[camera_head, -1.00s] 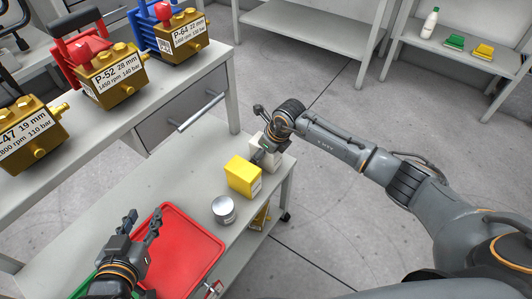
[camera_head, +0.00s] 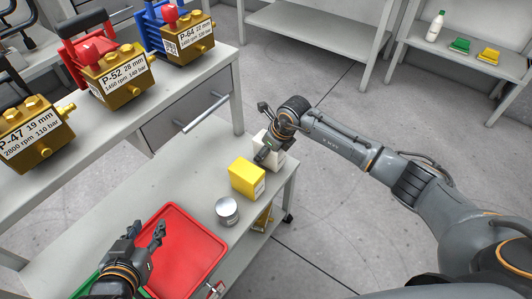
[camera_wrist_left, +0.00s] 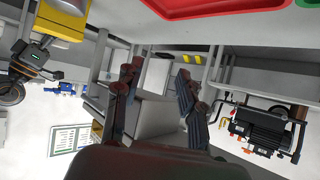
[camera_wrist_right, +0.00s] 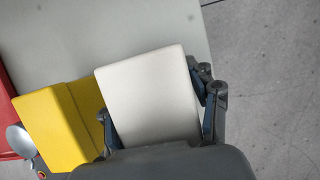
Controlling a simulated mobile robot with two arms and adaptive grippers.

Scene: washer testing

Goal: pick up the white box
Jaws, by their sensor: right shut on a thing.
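The white box (camera_wrist_right: 150,95) fills the space between the fingers of my right gripper (camera_wrist_right: 160,118) in the right wrist view. My right gripper is shut on it. In the head view the white box (camera_head: 272,153) shows partly behind my right gripper (camera_head: 266,146), at the far right corner of the cart top, beside the yellow box. My left gripper (camera_head: 146,236) is open and empty over the left part of the red tray. In the left wrist view its fingers (camera_wrist_left: 154,85) stand apart with nothing between them.
A yellow box (camera_head: 247,178) and a grey metal can (camera_head: 227,211) stand near the white box. The red tray (camera_head: 195,240) lies at the cart's near side. Yellow pumps (camera_head: 122,82) stand on the higher bench.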

